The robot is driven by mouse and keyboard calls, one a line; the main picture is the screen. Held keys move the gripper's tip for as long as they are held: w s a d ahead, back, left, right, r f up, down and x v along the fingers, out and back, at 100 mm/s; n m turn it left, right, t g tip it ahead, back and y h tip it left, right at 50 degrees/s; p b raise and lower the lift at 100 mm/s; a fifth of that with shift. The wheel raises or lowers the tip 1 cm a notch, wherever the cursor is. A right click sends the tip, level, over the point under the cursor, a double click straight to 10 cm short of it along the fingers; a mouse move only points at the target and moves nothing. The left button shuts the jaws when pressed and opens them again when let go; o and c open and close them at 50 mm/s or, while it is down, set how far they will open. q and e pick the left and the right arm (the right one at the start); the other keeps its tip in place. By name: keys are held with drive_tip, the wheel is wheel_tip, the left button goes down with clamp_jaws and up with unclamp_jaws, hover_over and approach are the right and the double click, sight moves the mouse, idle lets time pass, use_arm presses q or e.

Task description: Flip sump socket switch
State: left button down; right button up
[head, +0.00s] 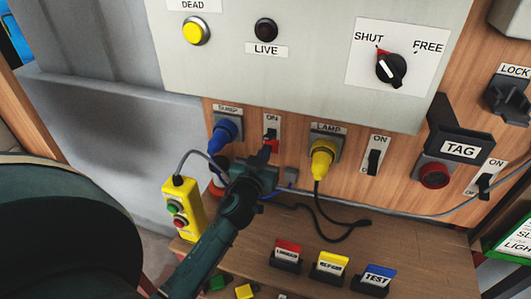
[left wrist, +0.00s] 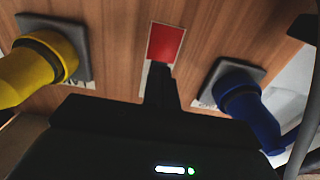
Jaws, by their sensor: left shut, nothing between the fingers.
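The sump socket (head: 229,129), under a partly hidden label, has a blue plug (head: 222,135) in it. Its switch (head: 271,133) sits on a white plate marked ON just to the right, and red shows on it. My left gripper (head: 267,149) is shut and empty, its tips at the lower part of that switch. In the left wrist view the shut fingers (left wrist: 161,88) overlap the lower end of the red switch face (left wrist: 166,42). I cannot tell whether they touch it. The blue plug also shows there (left wrist: 245,105). My right gripper is not in view.
A yellow plug (head: 322,160) in the lamp socket is close on the right, its black cable hanging to the shelf. Another ON switch (head: 374,160) is beyond it. A yellow push-button pendant (head: 183,208) stands left of my arm. Coloured label blocks (head: 330,265) stand on the shelf (head: 390,240).

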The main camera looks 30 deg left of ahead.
use_arm(q)
drive_tip(key=f+b+v, duration=0.1)
drive_tip(key=v, duration=0.7)
drive_tip(key=shift+s, duration=0.2)
idle(0.6)
idle(0.4)
